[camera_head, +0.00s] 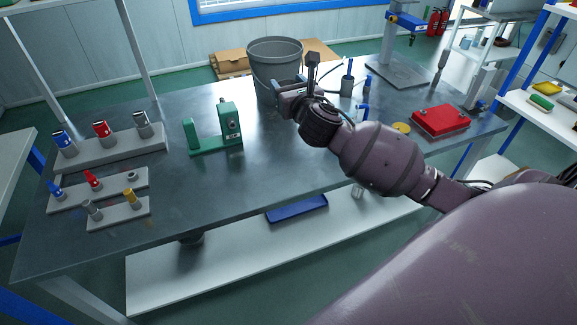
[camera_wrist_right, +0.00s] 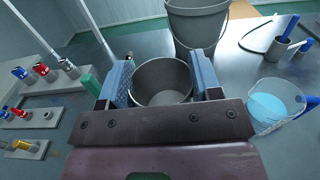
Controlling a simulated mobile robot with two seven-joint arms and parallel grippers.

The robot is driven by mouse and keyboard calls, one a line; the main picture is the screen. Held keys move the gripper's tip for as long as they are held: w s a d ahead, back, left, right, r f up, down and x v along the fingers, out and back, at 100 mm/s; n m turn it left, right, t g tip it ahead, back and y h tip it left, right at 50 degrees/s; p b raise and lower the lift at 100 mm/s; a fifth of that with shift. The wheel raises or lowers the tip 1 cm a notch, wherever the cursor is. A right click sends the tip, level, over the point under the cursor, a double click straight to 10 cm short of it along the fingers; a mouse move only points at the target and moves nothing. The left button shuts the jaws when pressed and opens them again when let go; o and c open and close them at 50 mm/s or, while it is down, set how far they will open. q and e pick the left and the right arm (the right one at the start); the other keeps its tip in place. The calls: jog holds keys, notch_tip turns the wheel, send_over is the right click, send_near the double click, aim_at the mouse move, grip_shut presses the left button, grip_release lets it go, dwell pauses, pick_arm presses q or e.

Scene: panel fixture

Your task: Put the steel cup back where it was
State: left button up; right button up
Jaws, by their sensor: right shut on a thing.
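My right gripper (camera_head: 290,88) is shut on a round, open grey steel cup (camera_wrist_right: 161,88). In the right wrist view the cup sits between the two blue finger pads, mouth facing the camera and apparently empty. In the head view the cup is mostly hidden by the gripper, over the far middle of the table. I cannot tell whether its base touches the table. My left gripper is not in view.
A large grey bucket (camera_head: 275,62) stands just behind the gripper. A clear jug of blue liquid (camera_wrist_right: 275,103) stands to its right. A green device (camera_head: 214,132), racks of coloured parts (camera_head: 112,150) and a red box (camera_head: 440,120) are on the grey table (camera_head: 250,180). The front middle is clear.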

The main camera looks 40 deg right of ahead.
jog(key=shift+d+f, duration=0.1)
jog(key=shift+f, duration=0.35)
notch_tip(320, 180, down, 15)
jog(key=b, duration=0.5)
notch_tip(320, 180, down, 4)
jog(key=shift+f+b, duration=0.2)
jog(key=shift+b, duration=0.85)
jog(key=shift+f, duration=0.1)
jog(key=shift+r, duration=0.2)
jog(key=shift+f, duration=0.15)
jog(key=o, duration=1)
jog(key=shift+c, duration=0.2)
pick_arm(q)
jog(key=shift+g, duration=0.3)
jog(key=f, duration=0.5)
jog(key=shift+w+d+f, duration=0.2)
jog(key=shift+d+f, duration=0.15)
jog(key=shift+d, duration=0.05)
